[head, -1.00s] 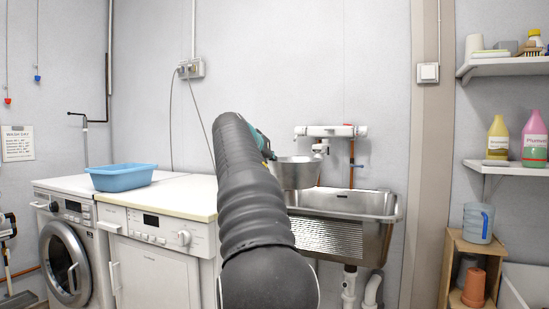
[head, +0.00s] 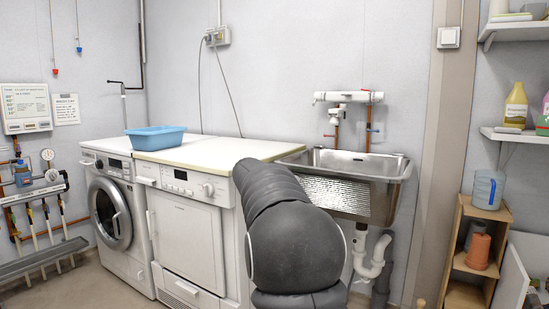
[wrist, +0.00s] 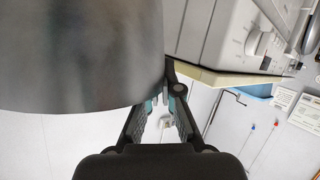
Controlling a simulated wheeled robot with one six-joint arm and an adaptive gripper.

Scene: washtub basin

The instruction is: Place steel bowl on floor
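The steel bowl (wrist: 80,60) fills the upper left of the wrist view as a large, blurred grey metal surface. My gripper (wrist: 162,98) has its fingers drawn together at the bowl's edge and holds it there; the exact contact is partly hidden by the bowl. In the head view my dark arm hides both the gripper and the bowl. Bare floor (head: 105,284) shows at the lower left of the head view, in front of the washing machine.
A metal sink (head: 370,165) with white drain pipes (head: 362,262) stands right of my arm. A white dryer (head: 190,235) and a washing machine (head: 115,215) stand left, with a blue basin (head: 155,137) on top. A wooden shelf crate (head: 478,245) is at right.

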